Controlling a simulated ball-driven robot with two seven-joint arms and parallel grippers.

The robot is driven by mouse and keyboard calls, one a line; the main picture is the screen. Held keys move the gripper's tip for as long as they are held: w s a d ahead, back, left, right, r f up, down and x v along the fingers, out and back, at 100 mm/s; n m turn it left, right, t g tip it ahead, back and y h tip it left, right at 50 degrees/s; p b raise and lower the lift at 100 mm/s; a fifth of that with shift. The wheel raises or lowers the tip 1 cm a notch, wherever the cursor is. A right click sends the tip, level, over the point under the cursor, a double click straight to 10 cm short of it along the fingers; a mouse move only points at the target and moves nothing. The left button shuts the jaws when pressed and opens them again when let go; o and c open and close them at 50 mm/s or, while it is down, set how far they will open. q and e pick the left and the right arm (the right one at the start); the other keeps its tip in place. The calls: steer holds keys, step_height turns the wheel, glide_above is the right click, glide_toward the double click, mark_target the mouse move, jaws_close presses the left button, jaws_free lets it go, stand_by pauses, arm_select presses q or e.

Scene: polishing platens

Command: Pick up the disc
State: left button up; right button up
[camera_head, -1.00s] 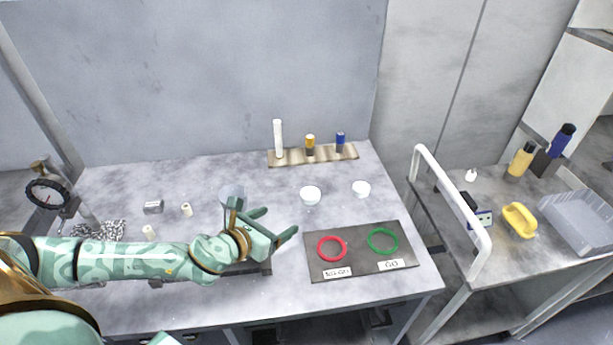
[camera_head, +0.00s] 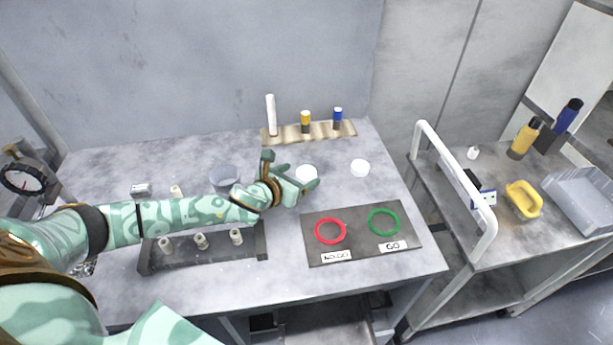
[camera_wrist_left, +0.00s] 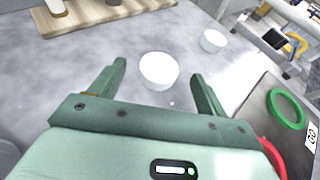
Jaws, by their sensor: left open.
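Two white round pieces lie on the grey bench; which of them is the disc I cannot tell. The nearer white piece (camera_head: 306,174) is just beyond my left gripper (camera_head: 302,176). In the left wrist view this nearer white piece (camera_wrist_left: 158,72) shows between and slightly ahead of the open fingers, apart from both. The farther white piece (camera_head: 360,168) stands to its right, and it also shows in the left wrist view (camera_wrist_left: 213,40). My left gripper is open and empty. My right gripper is not in view.
A dark mat (camera_head: 358,249) with a red ring (camera_head: 318,231) and a green ring (camera_head: 370,226) lies at right. A wooden rack (camera_head: 288,135) with bottles stands behind. A dark holder (camera_head: 183,257) with pale cylinders is under my arm. A cart (camera_head: 490,236) stands right.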

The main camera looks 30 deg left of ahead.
mark_target(307, 172)
arm_select(q)
steer(key=b+x, duration=0.1)
steer(key=x, duration=0.3)
steer(key=shift+w+f, duration=0.1)
steer(key=shift+f, duration=0.1)
steer(key=shift+r, duration=0.1)
steer(key=c, duration=1.2)
steer(key=shift+o, duration=0.2)
